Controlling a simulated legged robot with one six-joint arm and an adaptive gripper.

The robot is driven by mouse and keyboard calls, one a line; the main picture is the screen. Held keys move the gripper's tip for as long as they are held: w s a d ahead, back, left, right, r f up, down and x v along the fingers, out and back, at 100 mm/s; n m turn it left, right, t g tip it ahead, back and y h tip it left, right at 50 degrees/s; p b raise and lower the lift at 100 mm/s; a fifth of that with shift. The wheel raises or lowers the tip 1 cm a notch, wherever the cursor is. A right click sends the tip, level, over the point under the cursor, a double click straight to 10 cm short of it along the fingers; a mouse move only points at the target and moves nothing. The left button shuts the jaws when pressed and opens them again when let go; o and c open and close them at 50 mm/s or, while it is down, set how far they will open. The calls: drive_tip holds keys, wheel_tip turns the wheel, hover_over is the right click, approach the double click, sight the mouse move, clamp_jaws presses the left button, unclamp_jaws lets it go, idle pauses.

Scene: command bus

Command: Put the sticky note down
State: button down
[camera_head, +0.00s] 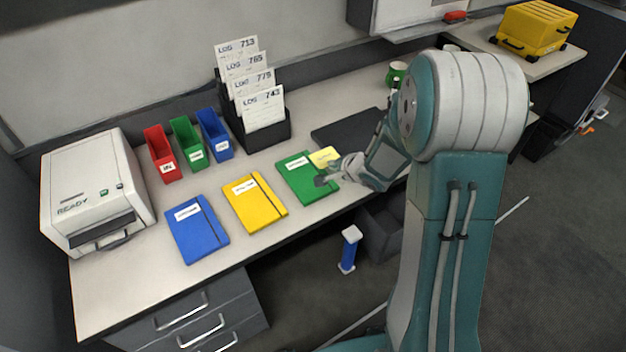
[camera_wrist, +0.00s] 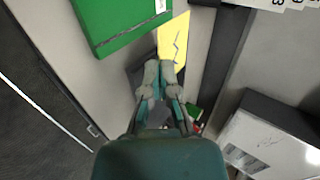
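The yellow sticky note (camera_head: 323,157) is at the upper right corner of the green notebook (camera_head: 305,182), just beyond my gripper (camera_head: 332,172). In the wrist view the note (camera_wrist: 174,36) has a dark scribbled line and extends from between the fingertips of my gripper (camera_wrist: 160,68). The fingers are close together, and the note's near end is at their tips, so they look shut on it. The green notebook (camera_wrist: 112,22) lies to the left of the note there. The gap between the note and the desk is hard to judge.
A yellow notebook (camera_head: 256,207) and a blue notebook (camera_head: 190,236) lie left of the green one on the desk (camera_head: 125,290). A dark pad (camera_head: 340,132) lies behind my gripper. A log file rack (camera_head: 265,135), coloured bins and a printer (camera_head: 95,185) stand farther left.

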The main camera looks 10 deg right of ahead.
sight(307, 181)
drive_tip(key=w+a+f, duration=0.2)
drive_tip(key=a+f, duration=0.1)
drive_tip(key=w+a+f, duration=0.1)
drive_tip(key=f, duration=0.1)
drive_tip(key=shift+a+f, duration=0.1)
drive_tip(key=shift+a, duration=0.2)
drive_tip(key=shift+w+f, duration=0.3)
drive_tip(key=shift+f, duration=0.15)
drive_tip(key=shift+a+f, duration=0.2)
drive_tip(key=shift+f, duration=1.4)
drive_tip(key=shift+f, duration=0.25)
drive_tip(key=c, duration=1.1)
unclamp_jaws()
